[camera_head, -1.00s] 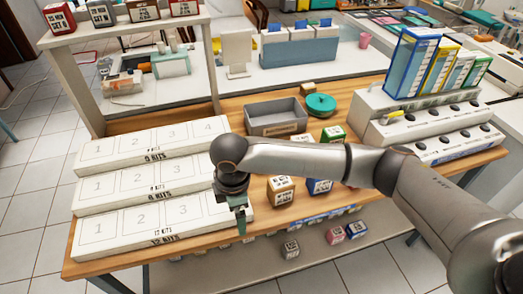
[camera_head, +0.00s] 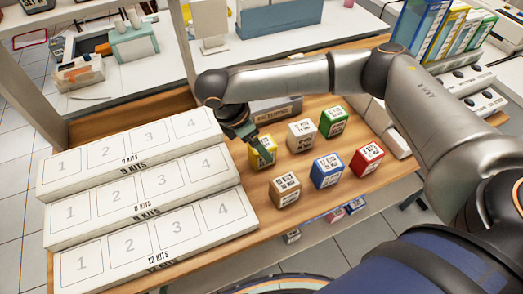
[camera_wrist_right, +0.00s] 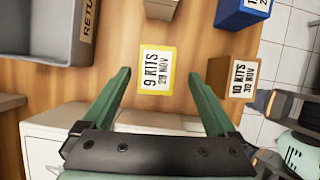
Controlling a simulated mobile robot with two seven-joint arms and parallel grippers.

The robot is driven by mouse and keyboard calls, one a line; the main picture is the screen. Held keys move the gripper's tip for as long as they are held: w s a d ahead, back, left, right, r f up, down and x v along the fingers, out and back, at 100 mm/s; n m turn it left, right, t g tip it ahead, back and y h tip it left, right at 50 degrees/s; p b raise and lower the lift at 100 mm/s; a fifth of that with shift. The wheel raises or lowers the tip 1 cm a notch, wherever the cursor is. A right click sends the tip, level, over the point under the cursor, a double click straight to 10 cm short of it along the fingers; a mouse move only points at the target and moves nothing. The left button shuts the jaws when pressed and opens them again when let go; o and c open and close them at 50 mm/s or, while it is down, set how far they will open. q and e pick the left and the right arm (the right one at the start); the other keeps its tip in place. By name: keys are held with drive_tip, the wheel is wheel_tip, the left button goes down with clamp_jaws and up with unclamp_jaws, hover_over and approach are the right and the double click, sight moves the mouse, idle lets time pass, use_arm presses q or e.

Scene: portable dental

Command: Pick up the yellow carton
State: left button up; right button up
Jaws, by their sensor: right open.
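The yellow carton (camera_head: 262,152) stands on the wooden table, right of the white numbered steps, partly covered by my right gripper in the head view. In the right wrist view the yellow carton (camera_wrist_right: 156,69) shows its label "9 KITS 29 NOV" and lies just ahead of and between the finger lines. My right gripper (camera_head: 266,155) is open and empty; its two green fingers (camera_wrist_right: 162,80) are spread wide with nothing between the tips. My left gripper is not in view.
Beside it stand a tan carton (camera_head: 285,190), a cream carton (camera_head: 301,134), a blue carton (camera_head: 327,170), a green carton (camera_head: 333,121) and a red carton (camera_head: 367,158). The white steps (camera_head: 150,236) are close on the left. A grey tray (camera_wrist_right: 60,35) lies behind.

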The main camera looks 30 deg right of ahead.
sight(259, 163)
drive_tip(key=x, duration=0.6)
drive_tip(key=shift+w+d+f, duration=0.2)
drive_tip(key=shift+f, duration=0.15)
clamp_jaws()
idle(0.5)
